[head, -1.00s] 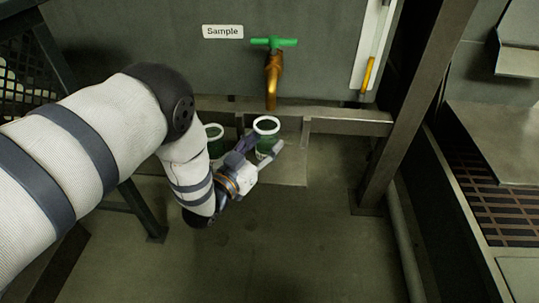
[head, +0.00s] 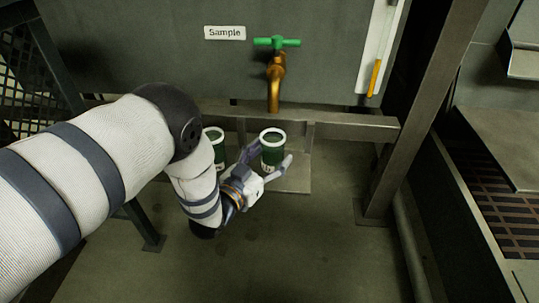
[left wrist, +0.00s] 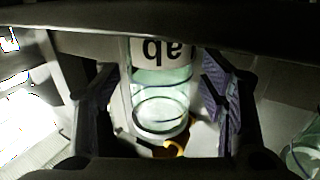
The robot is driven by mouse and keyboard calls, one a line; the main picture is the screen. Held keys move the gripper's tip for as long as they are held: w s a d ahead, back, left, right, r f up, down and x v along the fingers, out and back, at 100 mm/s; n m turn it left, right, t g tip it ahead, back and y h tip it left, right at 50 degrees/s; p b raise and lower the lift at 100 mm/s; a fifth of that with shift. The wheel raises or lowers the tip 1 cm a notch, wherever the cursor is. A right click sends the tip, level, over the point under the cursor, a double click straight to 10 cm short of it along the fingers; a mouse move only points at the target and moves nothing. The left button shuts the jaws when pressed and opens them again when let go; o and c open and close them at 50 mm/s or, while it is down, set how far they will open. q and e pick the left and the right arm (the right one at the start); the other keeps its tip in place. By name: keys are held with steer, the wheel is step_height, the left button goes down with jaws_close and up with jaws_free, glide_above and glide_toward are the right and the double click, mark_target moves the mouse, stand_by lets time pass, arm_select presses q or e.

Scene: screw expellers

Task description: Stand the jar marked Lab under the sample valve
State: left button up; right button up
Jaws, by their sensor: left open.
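The sample valve (head: 275,75) is a brass tap with a green handle below the Sample sign (head: 225,32). A green-glass jar (head: 272,155) with a white rim stands upright just below its spout, on a low metal shelf (head: 293,184). In the left wrist view the jar (left wrist: 160,90) shows a white label with "ab" readable upside down; the rest is cut off. My left gripper (head: 268,162) is open around this jar; its fingers (left wrist: 160,105) stand on both sides with gaps. My right gripper is not in view.
A second similar jar (head: 217,150) stands just left, partly behind my left arm; its label is unreadable. A steel crossbeam (head: 345,126) runs behind the shelf, and a slanted post (head: 410,110) stands to the right. The floor in front is clear.

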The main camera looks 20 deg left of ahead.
arm_select(q)
steer(key=shift+r, duration=0.25)
steer(key=s+a+p, duration=0.2)
steer(key=s+p, duration=0.2)
steer(key=s, duration=0.7)
steer(key=s+f+n+g+y, duration=0.1)
steer(key=s+f+g, duration=0.7)
steer(key=s, duration=0.8)
steer(key=s+f+n+g+y, duration=0.15)
steer(key=s+f+g, duration=0.35)
steer(key=s+f, duration=0.8)
steer(key=s+r+g, duration=0.3)
steer(key=s+g, duration=0.1)
steer(key=s, duration=0.8)
steer(key=s+r+g, duration=0.3)
steer(key=s+g, duration=0.1)
steer(key=s, duration=0.7)
steer(key=s+r+g, duration=0.6)
steer(key=s+r, duration=0.5)
steer(key=s, duration=0.3)
steer(key=shift+r+y, duration=0.2)
steer(key=shift+y, duration=0.25)
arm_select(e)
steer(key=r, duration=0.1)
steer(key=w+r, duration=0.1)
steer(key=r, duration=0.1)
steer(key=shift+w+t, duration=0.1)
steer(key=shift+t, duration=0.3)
